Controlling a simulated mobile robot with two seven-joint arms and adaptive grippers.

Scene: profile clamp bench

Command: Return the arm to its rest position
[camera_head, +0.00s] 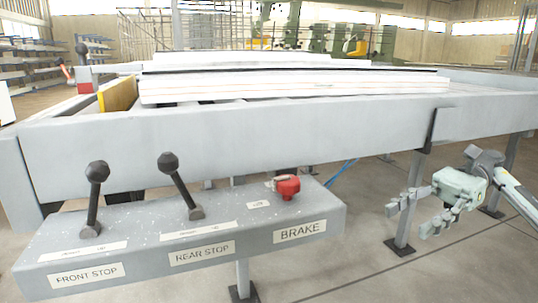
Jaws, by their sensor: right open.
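My right gripper (422,214) hangs in free air at the right, in front of the bench and below its front beam. Its fingers are spread, with nothing between them. Its arm comes in from the right edge. It is apart from the grey control box (190,250), well to the right of it. The box carries a lever at FRONT STOP (96,195), a lever at REAR STOP (181,187) and a red knob at BRAKE (288,188). My left gripper is not in view.
The grey bench frame (250,138) spans the picture, with white profiles (290,85) stacked on it. A bench leg (410,195) stands behind the right gripper. Floor is free at the lower right.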

